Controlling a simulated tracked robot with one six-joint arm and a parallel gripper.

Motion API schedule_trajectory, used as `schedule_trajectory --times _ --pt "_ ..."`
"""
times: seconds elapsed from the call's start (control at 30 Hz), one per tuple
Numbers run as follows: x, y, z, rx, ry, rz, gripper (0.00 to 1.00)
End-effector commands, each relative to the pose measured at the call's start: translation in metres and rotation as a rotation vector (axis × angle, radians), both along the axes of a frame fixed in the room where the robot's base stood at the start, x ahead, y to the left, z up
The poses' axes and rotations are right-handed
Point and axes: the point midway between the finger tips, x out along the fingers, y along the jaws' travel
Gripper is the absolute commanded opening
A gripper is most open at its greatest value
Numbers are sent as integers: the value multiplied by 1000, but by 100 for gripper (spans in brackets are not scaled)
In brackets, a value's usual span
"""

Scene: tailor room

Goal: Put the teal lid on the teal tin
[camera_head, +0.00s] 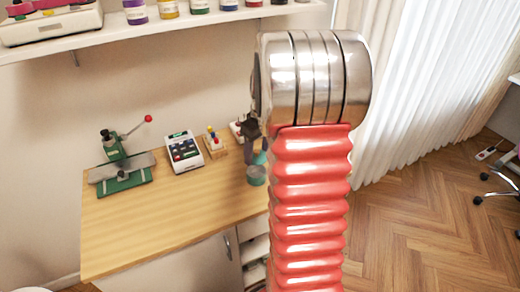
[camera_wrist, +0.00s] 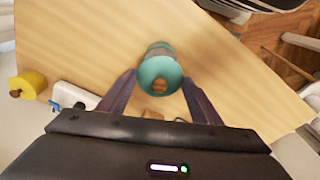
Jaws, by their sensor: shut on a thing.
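The teal tin (camera_head: 257,178) stands upright near the right edge of the wooden worktable. My gripper (camera_head: 257,146) is just above it, partly hidden behind my red arm. The teal lid (camera_head: 261,158) is held between the fingers, just over the tin. In the wrist view my gripper (camera_wrist: 160,80) has a finger on each side of the round teal lid (camera_wrist: 158,70), which shows a brown knob. Part of the tin (camera_wrist: 159,47) shows beyond the lid. I cannot tell whether lid and tin touch.
On the worktable (camera_head: 180,220) stand a green press (camera_head: 118,165) with a red-knobbed lever, a white button box (camera_head: 184,152) and a wooden block with coloured pegs (camera_head: 214,145). A yellow thing (camera_wrist: 32,82) shows in the wrist view. The table's front is clear.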

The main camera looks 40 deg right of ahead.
Motion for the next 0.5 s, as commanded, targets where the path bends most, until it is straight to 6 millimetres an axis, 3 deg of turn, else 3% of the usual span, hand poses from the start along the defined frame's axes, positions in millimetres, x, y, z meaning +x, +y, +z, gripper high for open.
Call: schedule_trajectory --times 0.5 --pt "0 0 -38 1 1 -1 37"
